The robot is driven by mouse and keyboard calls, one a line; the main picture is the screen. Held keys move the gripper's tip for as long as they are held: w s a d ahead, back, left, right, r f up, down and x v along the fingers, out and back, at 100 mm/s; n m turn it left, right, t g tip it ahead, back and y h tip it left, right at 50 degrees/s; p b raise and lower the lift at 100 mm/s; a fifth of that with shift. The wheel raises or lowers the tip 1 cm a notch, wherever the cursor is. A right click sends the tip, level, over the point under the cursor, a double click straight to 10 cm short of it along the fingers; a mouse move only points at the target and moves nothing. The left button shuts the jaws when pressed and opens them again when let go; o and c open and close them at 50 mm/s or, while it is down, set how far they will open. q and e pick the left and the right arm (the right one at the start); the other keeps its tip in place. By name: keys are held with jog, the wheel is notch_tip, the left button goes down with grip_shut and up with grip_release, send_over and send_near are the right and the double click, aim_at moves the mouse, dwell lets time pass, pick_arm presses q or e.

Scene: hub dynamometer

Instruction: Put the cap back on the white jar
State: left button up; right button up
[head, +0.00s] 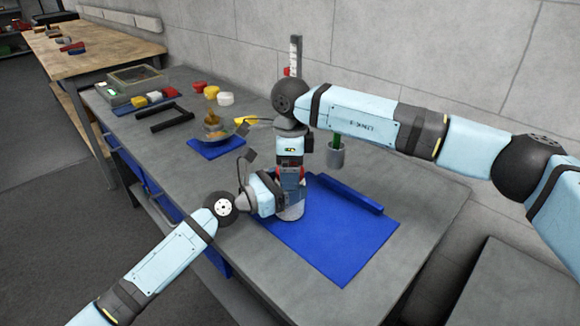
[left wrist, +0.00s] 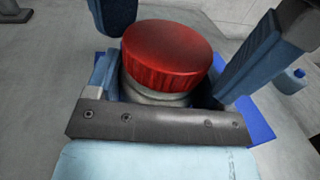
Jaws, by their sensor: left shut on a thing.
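The white jar (head: 291,213) stands upright at the blue mat's left edge, its upper part mostly hidden by my grippers. My left gripper (head: 283,196) is shut around it from the left side. In the left wrist view the red ribbed cap (left wrist: 168,55) sits over the jar's pale neck (left wrist: 155,96), looking slightly tilted; I cannot tell whether it is threaded on. My right gripper (head: 291,178) points down from above the jar. Its blue fingers stand either side of the cap in the left wrist view, with a gap at the right finger, so it looks open.
The blue mat (head: 345,245) has a raised blue bar (head: 348,192) at its back. A grey cup (head: 336,158) with a green-handled item stands behind. The bench's right end is clear.

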jog(key=shift+r, duration=0.15)
pick_arm(q)
jog(key=shift+r, duration=0.1)
pick_arm(e)
jog(key=shift+r, duration=2.15)
jog(key=shift+c, duration=1.3)
jog(key=n, duration=0.2)
jog(key=r+n, duration=0.1)
jog(key=n, duration=0.3)
jog(key=shift+r, duration=0.3)
jog(key=n, duration=0.1)
jog(key=r+n, duration=0.1)
jog(key=n, duration=0.1)
jog(key=shift+n, duration=0.3)
jog(key=n, duration=0.4)
jog(key=shift+r, duration=0.4)
jog(key=shift+f, duration=0.1)
jog(key=shift+f, duration=3.9)
